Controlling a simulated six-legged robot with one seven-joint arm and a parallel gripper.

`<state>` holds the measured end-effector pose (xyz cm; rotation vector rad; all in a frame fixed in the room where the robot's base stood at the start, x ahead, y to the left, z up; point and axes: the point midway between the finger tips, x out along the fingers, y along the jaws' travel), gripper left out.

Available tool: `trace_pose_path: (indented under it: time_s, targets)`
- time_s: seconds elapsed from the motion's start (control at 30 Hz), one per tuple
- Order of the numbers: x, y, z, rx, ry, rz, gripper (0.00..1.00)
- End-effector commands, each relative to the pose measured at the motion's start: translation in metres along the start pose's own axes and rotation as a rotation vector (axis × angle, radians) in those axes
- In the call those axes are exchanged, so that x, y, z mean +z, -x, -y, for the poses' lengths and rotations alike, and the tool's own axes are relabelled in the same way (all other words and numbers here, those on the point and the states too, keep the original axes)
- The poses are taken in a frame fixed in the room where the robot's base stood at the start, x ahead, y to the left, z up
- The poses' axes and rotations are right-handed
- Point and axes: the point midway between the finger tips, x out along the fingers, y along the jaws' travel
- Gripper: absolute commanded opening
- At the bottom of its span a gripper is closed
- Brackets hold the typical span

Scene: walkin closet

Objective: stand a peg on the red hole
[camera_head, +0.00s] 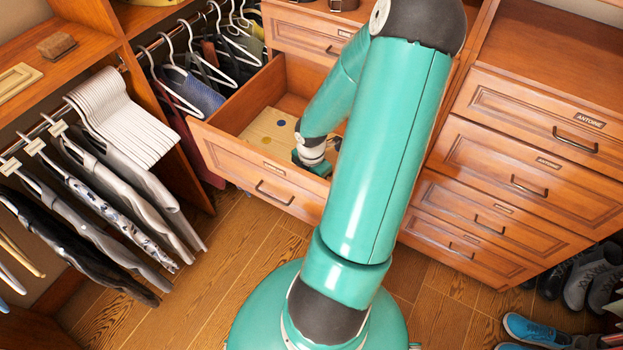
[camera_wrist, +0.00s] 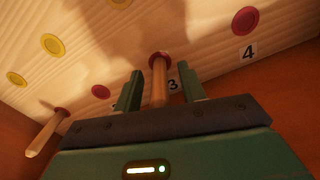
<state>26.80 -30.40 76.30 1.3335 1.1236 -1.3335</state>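In the wrist view a wooden peg (camera_wrist: 159,84) stands with its far end at a red ring beside the label 3. My gripper (camera_wrist: 160,88) has its two dark fingers apart on either side of this peg, with gaps visible between. A second peg (camera_wrist: 45,134) stands at another red ring (camera_wrist: 63,112) at the lower left. Bare red holes show at the label 4 (camera_wrist: 245,20) and left of my fingers (camera_wrist: 100,91).
The board also has yellow holes (camera_wrist: 53,44). The open drawer's front (camera_head: 262,180) and sides surround the board and my gripper. A closed drawer chest (camera_head: 520,180) stands right, hanging clothes (camera_head: 110,190) left. Shoes (camera_head: 540,332) lie at the lower right.

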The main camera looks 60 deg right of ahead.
Motion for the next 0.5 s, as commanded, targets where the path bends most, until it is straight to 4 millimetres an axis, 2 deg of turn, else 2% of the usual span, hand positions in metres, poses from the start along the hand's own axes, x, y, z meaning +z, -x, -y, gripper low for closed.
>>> trace_pose_path:
  time_s: [0.27,0.37,0.5]
  targets:
    - [0.001,0.005,0.0,0.001,-0.002,0.002,0.41]
    - [0.002,0.017,0.0,0.002,-0.003,0.003,0.41]
    - [0.002,0.044,0.0,0.003,-0.004,0.006,0.41]
